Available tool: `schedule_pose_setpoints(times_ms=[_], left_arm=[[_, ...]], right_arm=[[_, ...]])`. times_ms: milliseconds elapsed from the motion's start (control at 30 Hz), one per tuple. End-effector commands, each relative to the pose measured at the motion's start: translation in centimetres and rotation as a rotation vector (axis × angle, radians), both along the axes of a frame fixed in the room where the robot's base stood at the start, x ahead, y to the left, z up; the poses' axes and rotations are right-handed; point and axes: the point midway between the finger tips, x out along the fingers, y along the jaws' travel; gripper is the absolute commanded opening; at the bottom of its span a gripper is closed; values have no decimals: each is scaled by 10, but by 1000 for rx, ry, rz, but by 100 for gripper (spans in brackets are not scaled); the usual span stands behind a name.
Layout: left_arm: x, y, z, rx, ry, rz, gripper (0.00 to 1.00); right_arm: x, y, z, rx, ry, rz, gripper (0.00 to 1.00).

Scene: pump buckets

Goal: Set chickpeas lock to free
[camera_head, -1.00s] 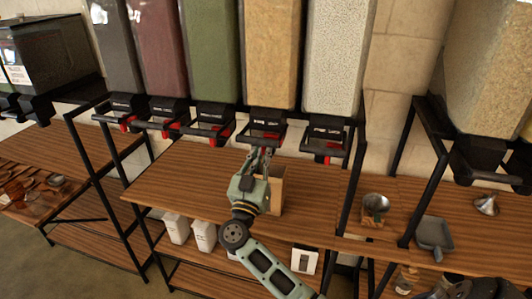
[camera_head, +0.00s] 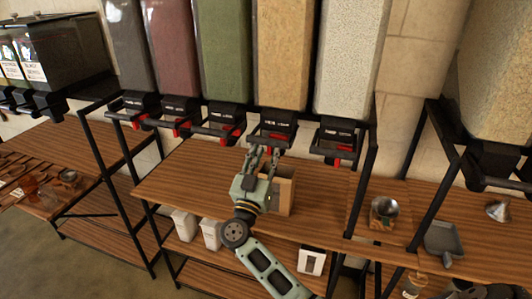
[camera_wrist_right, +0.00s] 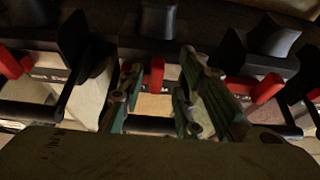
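The dispenser with tan grains (camera_head: 283,60), which looks like chickpeas, hangs fourth in the row. I cannot read its label. Its black outlet (camera_head: 273,124) has a red lock lever (camera_head: 279,137). My right gripper (camera_head: 264,155) reaches up just below this outlet, its fingers apart. In the right wrist view a red lever (camera_wrist_right: 157,75) shows in the gap between the open fingers (camera_wrist_right: 165,95), beyond them. I cannot tell whether a finger touches it. My left gripper is out of view.
Neighbouring dispensers hold green grains (camera_head: 228,50) and pale grains (camera_head: 349,50), with similar red levers close by. An open cardboard box (camera_head: 287,195) stands on the wooden shelf (camera_head: 190,178) beside my right gripper. A metal cup (camera_head: 384,209) and grey scoop (camera_head: 441,240) lie to the right.

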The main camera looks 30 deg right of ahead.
Motion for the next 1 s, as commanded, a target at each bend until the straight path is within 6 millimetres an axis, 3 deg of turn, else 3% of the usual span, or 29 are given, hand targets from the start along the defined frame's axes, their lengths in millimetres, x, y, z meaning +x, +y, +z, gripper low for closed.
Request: schedule_pose_setpoints(times_ms=[600, 1000], left_arm=[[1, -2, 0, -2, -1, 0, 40], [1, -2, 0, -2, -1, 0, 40]], right_arm=[[-63, 76, -42, 3, 2, 2, 30], [-70, 85, -46, 1, 0, 3, 30]])
